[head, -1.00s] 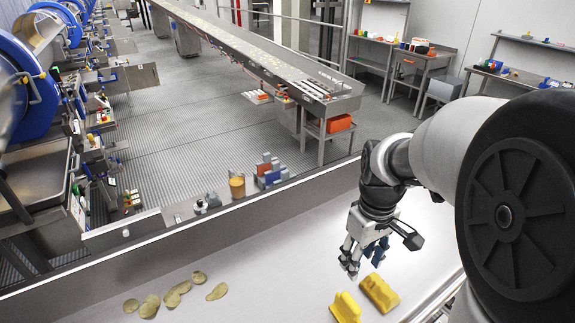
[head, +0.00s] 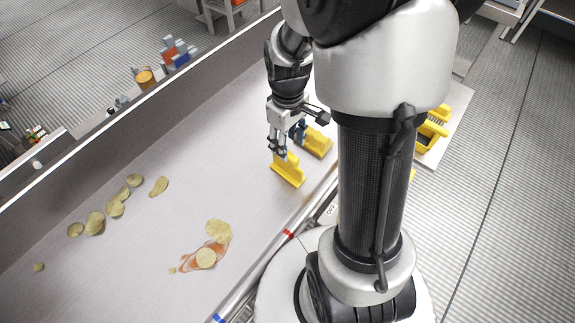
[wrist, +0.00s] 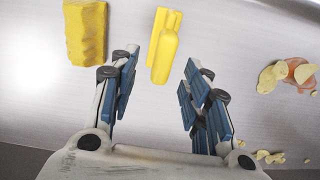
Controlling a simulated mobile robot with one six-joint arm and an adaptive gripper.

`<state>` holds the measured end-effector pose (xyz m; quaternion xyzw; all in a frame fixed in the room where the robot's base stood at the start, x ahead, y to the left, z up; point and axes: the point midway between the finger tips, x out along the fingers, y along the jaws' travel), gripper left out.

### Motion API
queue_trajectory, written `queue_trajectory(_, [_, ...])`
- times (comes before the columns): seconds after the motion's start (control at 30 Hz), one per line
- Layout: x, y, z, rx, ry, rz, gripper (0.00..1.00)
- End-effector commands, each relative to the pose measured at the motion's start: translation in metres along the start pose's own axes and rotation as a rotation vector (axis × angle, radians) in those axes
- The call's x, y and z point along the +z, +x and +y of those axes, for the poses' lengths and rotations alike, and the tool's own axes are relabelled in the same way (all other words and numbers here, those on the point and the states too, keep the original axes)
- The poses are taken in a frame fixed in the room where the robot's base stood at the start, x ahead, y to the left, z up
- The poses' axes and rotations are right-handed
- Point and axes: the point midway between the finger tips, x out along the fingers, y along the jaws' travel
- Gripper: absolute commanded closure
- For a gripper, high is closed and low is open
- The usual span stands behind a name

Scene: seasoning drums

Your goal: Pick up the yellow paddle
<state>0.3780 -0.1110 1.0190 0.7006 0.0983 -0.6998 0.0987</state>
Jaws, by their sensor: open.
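A yellow piece with a raised, rounded grip, which I take as the paddle (head: 289,172), lies on the pale metal trough floor (head: 215,150). My gripper (wrist: 160,72) is open and empty. A second yellow block (head: 316,142) with a wavy edge lies beside it; the block (wrist: 87,32) is left in the wrist view.
Chips (head: 96,222) are scattered on the trough floor at left. More chips (head: 218,231) lie by a reddish-orange spill (head: 190,262) below the paddle. The trough's raised far wall (head: 110,140) runs diagonally. More yellow items (head: 430,130) lie beyond my arm at right.

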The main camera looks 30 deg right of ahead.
Motion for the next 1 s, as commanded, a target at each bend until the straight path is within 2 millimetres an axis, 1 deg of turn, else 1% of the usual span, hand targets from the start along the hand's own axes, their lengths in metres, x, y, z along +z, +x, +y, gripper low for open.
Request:
queue_trajectory(0.03, [0.001, 0.008, -0.002, -0.002, 0.000, -0.003, 0.57])
queue_trajectory(0.2, [0.004, 0.036, -0.005, -0.002, -0.001, -0.003, 0.57])
queue_trajectory(0.3, [0.004, 0.046, -0.004, -0.002, 0.000, -0.002, 0.57])
queue_trajectory(0.53, [0.003, 0.046, -0.004, 0.000, 0.000, 0.000, 0.57])
queue_trajectory(1.0, [0.003, 0.046, -0.004, -0.001, 0.000, -0.001, 0.87])
